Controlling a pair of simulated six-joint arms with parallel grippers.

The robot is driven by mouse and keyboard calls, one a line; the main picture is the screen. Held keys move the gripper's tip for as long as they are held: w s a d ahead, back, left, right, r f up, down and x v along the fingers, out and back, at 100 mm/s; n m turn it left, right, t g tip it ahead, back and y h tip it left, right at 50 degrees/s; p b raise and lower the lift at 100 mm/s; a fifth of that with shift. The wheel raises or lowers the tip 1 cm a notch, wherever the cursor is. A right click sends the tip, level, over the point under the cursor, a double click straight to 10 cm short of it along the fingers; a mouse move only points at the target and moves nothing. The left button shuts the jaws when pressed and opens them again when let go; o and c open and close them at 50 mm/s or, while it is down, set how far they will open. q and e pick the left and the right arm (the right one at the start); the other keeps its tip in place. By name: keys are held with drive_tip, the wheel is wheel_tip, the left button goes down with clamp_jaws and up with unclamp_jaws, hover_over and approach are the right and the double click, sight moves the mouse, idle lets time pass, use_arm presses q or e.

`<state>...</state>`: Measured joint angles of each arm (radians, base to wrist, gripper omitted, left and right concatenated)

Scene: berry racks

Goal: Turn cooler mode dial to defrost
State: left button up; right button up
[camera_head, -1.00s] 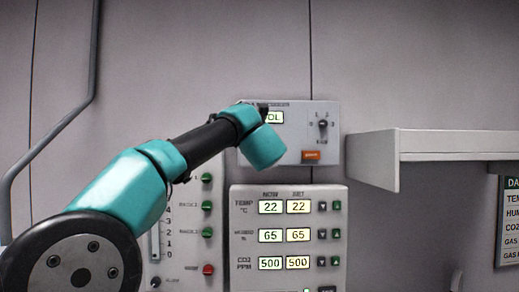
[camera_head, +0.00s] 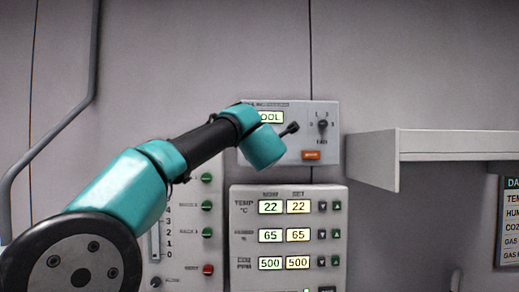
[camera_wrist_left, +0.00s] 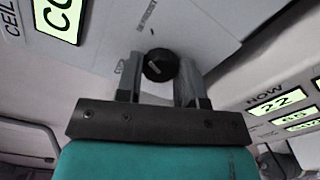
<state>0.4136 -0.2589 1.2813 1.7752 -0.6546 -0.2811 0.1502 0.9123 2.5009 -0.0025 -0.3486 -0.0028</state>
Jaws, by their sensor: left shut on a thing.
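The cooler control panel (camera_head: 328,150) is on the wall, its lit display (camera_head: 270,117) reading "OOL" where it shows past my left wrist. The black round mode dial (camera_wrist_left: 160,63), with a pale pointer mark, sits between the fingers of my left gripper (camera_wrist_left: 160,78) in the left wrist view. The gripper is shut on the dial. Small dial labels (camera_wrist_left: 148,20) are too blurred to read surely. My right gripper is out of view.
A fan knob (camera_head: 322,125) and an orange button (camera_head: 311,155) are just right of the wrist. A climate panel (camera_head: 240,222) with lit readouts is below. A white shelf (camera_head: 450,143) juts out at right. A panel of green and red buttons (camera_head: 207,190) is at lower left.

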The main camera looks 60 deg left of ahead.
use_arm(q)
drive_tip(key=m, duration=0.4)
drive_tip(key=shift+m, duration=0.3)
idle(0.4)
drive_tip(key=o, duration=0.9)
drive_tip(key=shift+v, duration=8.65)
